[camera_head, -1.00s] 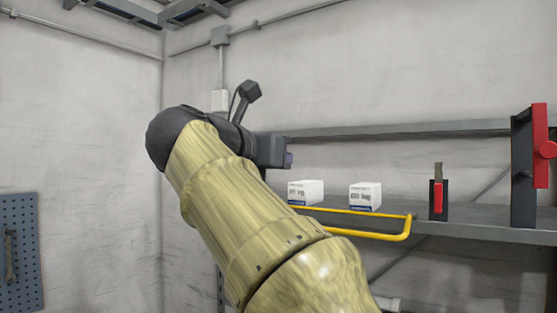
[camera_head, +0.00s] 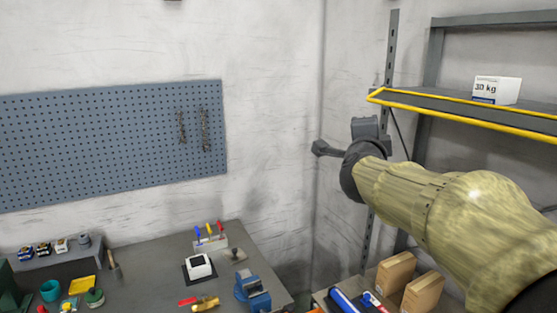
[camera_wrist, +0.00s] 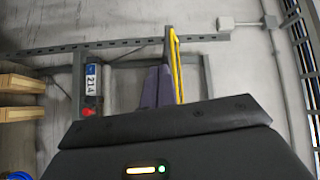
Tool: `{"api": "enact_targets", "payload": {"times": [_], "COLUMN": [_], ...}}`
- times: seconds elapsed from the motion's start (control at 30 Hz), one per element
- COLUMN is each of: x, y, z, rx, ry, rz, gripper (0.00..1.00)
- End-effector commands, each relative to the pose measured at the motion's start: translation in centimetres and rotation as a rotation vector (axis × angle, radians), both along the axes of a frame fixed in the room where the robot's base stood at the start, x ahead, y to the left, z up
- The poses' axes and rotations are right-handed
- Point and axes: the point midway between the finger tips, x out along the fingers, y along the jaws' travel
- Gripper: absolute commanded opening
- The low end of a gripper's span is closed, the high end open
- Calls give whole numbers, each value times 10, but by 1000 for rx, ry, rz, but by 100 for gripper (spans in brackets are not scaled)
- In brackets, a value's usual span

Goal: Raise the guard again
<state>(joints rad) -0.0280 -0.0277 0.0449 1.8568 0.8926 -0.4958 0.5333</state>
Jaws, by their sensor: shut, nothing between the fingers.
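The guard is a yellow bar frame (camera_head: 462,119) along the shelf (camera_head: 432,99) at the upper right of the head view. It sticks out from the shelf front, lying roughly level with the shelf board. My gripper (camera_wrist: 158,87) is shut and empty, its purplish fingers pointing away in the wrist view. The guard shows there as a yellow bar (camera_wrist: 176,66) just right of the fingertips; whether they touch I cannot tell.
A white 30 kg box (camera_head: 497,90) stands on the shelf. A grey upright (camera_head: 391,50) rises beside the guard's left end. A workbench (camera_head: 140,275) with tools and a pegboard (camera_head: 110,140) are at left.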

Motion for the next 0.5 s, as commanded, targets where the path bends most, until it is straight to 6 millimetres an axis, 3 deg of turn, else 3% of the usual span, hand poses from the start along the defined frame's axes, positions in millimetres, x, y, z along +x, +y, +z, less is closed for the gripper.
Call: {"api": "enact_targets", "payload": {"times": [0.03,0.17,0.27,0.37,0.5], "x": [2,-5,-21,-46,-93], "y": [8,27,39,46,49], "z": [-31,-109,-167,-223,-295], "rx": [-81,-288,-430,-559,-717], "ry": [94,329,502,668,894], "rz": [48,192,309,430,609], "gripper": [0,0,0,0,0]}}
